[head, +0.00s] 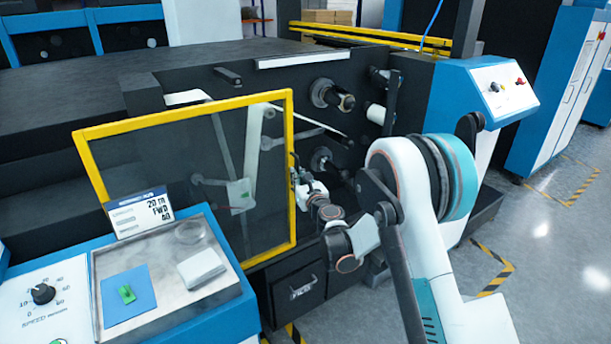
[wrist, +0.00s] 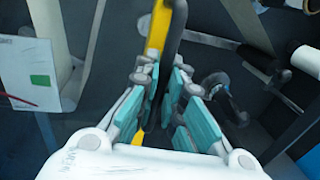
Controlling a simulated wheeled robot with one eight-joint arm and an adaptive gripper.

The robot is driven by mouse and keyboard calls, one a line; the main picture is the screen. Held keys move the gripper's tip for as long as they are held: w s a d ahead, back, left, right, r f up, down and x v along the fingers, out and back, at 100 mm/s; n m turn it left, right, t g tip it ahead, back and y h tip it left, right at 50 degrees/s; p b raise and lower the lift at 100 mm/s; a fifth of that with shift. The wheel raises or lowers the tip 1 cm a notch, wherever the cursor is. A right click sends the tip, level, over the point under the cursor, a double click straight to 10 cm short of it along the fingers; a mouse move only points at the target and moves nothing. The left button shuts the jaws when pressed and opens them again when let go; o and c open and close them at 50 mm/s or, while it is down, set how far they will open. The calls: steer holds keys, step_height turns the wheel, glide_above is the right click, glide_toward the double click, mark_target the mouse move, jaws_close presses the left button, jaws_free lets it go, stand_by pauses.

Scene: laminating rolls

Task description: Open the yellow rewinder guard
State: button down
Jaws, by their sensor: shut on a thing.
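The yellow rewinder guard (head: 292,130) is a clear panel in a yellow frame. It stands in front of the dark machine, left of centre in the head view. In the wrist view, part of its yellow frame (wrist: 157,30) runs beside a dark bar (wrist: 174,42), which looks like its handle. My gripper (head: 297,180) is at the guard's right edge, about mid-height. In the wrist view, my gripper's teal-padded fingers (wrist: 161,88) are shut around the dark bar. The exact contact is partly hidden by the fingers. I cannot tell how far the guard stands open.
Rollers (head: 332,95) on the machine face show uncovered right of the guard. A blue control desk (head: 190,325) with a metal tray (head: 165,318) stands at the front left. A blue console (head: 462,90) is at the right. Clear floor (head: 545,255) lies at the far right.

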steer(key=shift+s+a, duration=0.1)
steer(key=shift+a, duration=0.05)
steer(key=c, duration=1.7)
jaws_free()
steer(key=v, duration=1.2)
steer(key=shift+r, duration=0.1)
